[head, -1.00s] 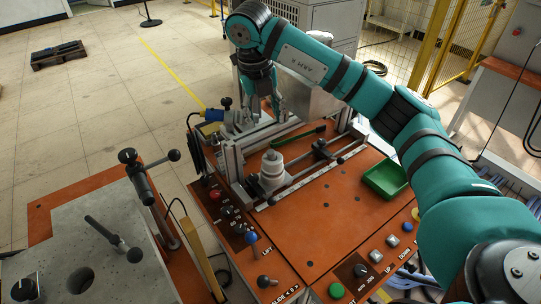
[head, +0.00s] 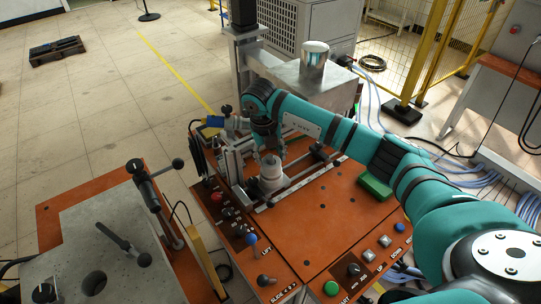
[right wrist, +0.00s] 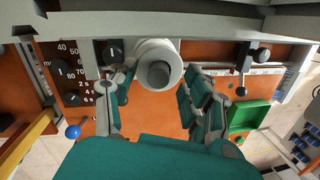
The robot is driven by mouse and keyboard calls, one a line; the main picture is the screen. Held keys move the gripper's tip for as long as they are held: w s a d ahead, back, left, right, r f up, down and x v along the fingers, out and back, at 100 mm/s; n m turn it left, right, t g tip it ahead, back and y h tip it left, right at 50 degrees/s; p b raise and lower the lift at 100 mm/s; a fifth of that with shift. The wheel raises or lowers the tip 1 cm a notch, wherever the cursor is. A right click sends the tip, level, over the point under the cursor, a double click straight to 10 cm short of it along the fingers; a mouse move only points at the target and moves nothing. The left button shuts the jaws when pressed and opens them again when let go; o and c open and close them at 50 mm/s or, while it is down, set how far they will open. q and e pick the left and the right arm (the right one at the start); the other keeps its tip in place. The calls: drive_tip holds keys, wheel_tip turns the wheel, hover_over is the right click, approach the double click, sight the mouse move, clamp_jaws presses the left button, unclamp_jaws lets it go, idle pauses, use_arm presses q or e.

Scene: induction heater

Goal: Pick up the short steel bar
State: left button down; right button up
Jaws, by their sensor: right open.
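The short steel bar seems to be the grey round end (right wrist: 159,73) standing in a white stepped holder (right wrist: 172,53) in the right wrist view. In the head view the white holder (head: 270,178) stands on the orange bench top, and the bar's top (head: 271,163) shows only faintly under the gripper. My right gripper (head: 271,157) points down just above the holder. In the right wrist view its fingers (right wrist: 157,82) are spread, one on each side of the bar, with nothing held. I cannot tell if they touch it. My left gripper is not in view.
A metal rail (head: 303,178) with a scale runs beside the holder. A green tray (head: 376,187) lies to the right. Knobs and buttons line the bench's front, with a blue lever knob (head: 251,239). The orange top in front of the rail is largely clear.

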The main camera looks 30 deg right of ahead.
sight(270, 155)
drive_tip(key=shift+a, duration=0.1)
clamp_jaws()
idle(0.4)
drive_tip(key=shift+r+b, duration=0.4)
drive_tip(key=shift+b, duration=0.05)
wheel_tip(270, 155, up, 2)
drive_tip(key=shift+w+r+b, duration=0.1)
drive_tip(key=shift+b, duration=0.85)
drive_tip(key=s+r+b, duration=0.1)
drive_tip(key=s+b, duration=0.3)
drive_tip(key=s, duration=1.2)
drive_tip(key=shift+s+a+r+b, duration=0.15)
drive_tip(key=shift+a+r+b, duration=0.05)
drive_tip(key=shift+r+b, duration=0.2)
